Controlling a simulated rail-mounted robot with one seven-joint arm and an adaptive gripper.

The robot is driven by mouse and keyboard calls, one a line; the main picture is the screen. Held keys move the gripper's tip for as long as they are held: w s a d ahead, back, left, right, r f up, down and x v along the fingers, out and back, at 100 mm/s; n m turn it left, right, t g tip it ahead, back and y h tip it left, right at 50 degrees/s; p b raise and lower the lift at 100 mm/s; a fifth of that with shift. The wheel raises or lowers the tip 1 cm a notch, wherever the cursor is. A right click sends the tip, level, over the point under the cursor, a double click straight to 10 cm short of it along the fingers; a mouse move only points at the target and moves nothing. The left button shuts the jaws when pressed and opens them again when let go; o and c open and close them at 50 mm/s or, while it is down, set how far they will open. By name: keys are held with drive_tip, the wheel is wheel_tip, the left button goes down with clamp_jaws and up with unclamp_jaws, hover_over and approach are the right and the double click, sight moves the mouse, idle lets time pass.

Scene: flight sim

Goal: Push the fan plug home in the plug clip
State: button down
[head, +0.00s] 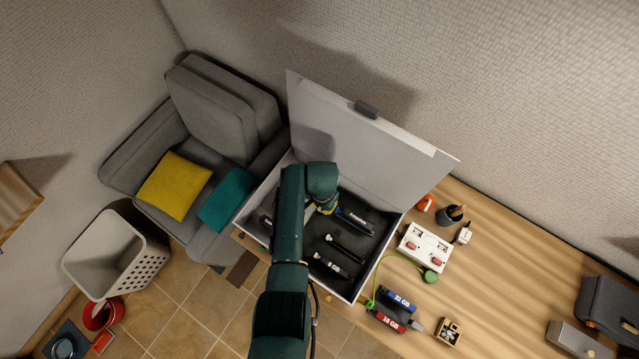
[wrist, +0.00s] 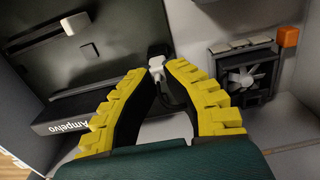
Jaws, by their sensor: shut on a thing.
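My gripper (wrist: 160,78) has yellow ridged fingers that come together at their tips. Between the tips is a small pale plug (wrist: 156,64), which I take as the fan plug, with a dark cable curving below it. The fan (wrist: 243,80) sits in a dark square frame to the right in the wrist view. I cannot make out the plug clip apart from the plug, nor how deep the plug sits. In the head view my gripper (head: 325,208) is low inside the open white case (head: 372,284), and the arm hides part of the inside.
The case lid (head: 365,120) stands open at the back. A dark box marked Ampelvo (wrist: 85,117) lies left of my fingers. An orange block (wrist: 288,37) is by the fan. A white socket strip (head: 425,247) and a red-labelled block (head: 387,320) are on the table.

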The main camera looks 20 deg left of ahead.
drive_tip(key=shift+f, duration=0.1)
drive_tip(key=c, duration=1.2)
unclamp_jaws()
drive_tip(key=shift+o, duration=0.2)
wheel_tip(320, 180, up, 12)
